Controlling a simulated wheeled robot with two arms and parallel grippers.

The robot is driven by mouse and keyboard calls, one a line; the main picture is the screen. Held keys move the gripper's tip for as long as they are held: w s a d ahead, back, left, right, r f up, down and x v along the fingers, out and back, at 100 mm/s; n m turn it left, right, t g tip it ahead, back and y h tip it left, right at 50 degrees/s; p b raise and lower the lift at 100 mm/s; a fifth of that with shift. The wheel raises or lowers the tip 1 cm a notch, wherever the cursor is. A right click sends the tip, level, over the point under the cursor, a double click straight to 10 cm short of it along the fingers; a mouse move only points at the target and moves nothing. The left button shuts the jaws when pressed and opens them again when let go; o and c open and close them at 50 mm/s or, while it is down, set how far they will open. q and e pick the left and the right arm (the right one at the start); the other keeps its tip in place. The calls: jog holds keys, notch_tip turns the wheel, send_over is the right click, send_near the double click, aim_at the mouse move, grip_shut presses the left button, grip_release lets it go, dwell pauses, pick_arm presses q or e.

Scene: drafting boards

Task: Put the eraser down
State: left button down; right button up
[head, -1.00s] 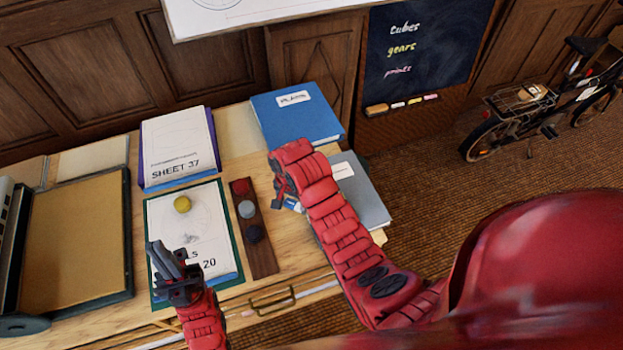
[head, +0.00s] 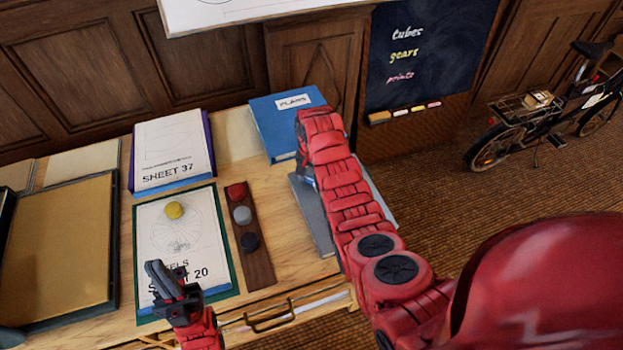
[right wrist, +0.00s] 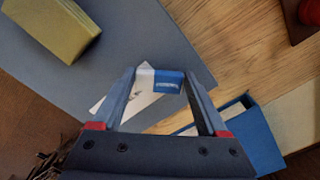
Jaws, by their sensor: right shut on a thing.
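The eraser (right wrist: 167,81), white with a blue sleeve, is held between the fingertips of my right gripper (right wrist: 160,78) in the right wrist view. Behind it is the grey folder (right wrist: 100,60) with a white label (right wrist: 130,108). Whether the eraser touches the folder I cannot tell. In the head view my right arm covers much of the grey folder (head: 313,215), and the gripper and eraser are mostly hidden behind it. My left gripper (head: 172,280) is over the lower part of the sheet 20 pad (head: 165,235); its jaw gap is unclear.
A yellowish block (right wrist: 52,25) lies on the grey folder. The blue plans binder (head: 285,125) is behind it. A dark wooden strip (head: 258,268) with red, grey and black discs lies left of the folder. Bare wood (head: 285,235) shows between strip and folder.

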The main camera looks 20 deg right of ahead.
jog(key=shift+f, duration=0.55)
jog(key=shift+f, duration=0.1)
jog(key=o, duration=1.2)
